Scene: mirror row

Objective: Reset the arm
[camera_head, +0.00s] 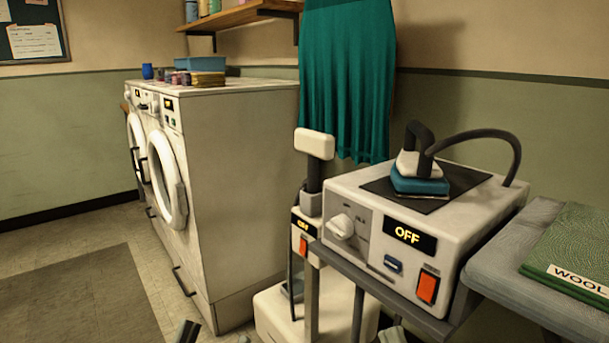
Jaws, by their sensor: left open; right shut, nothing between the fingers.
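My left gripper (215,336) shows only as two grey fingertips at the bottom edge, left of the centre, spread apart with nothing seen between them. My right gripper (393,335) shows only as a small tip at the bottom edge, below the steam iron station; it is shut and empty. Both arms are otherwise out of the picture. Neither gripper is seen holding anything.
An iron station (345,200) with an OFF display and an iron (420,185) stands at the right. Beside it are a grey board (500,275) and a green WOOL cloth (575,250). White washers (240,170) stand left. A teal curtain-like cloth (345,80) hangs behind. Floor at left is clear.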

